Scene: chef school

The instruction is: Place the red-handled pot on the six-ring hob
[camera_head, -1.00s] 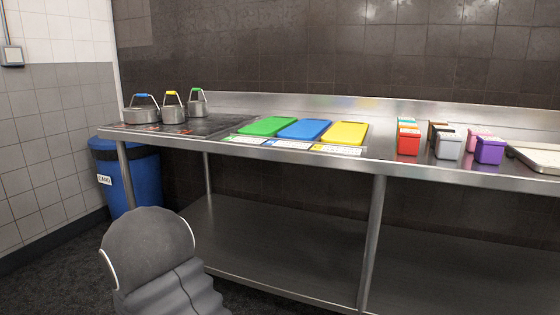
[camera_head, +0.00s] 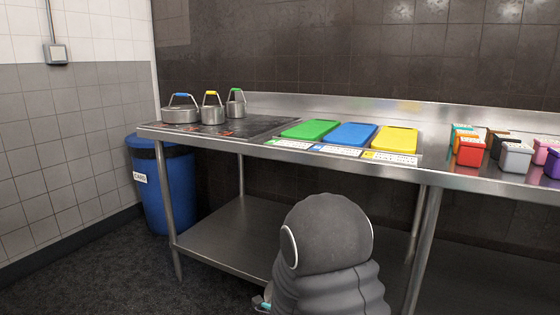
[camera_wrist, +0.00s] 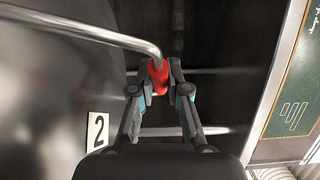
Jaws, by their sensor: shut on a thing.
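In the wrist view my gripper (camera_wrist: 159,72) is shut on the red grip of the red-handled pot (camera_wrist: 158,78). A bent metal bar of its handle runs to the upper left from the grip. I cannot make out the pot's body clearly. The six-ring hob (camera_head: 255,126) is the dark panel at the left end of the steel counter in the head view. In the head view my arm's grey, rounded part hides nearly all of my gripper and the held pot, low in front of the counter.
A blue-handled pot (camera_head: 181,114), a yellow-handled pot (camera_head: 212,114) and a green-handled pot (camera_head: 236,108) stand at the hob's left and back. Green (camera_head: 310,130), blue (camera_head: 348,134) and yellow boards (camera_head: 396,139) lie to its right. A blue bin (camera_head: 166,195) stands by the counter's left leg.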

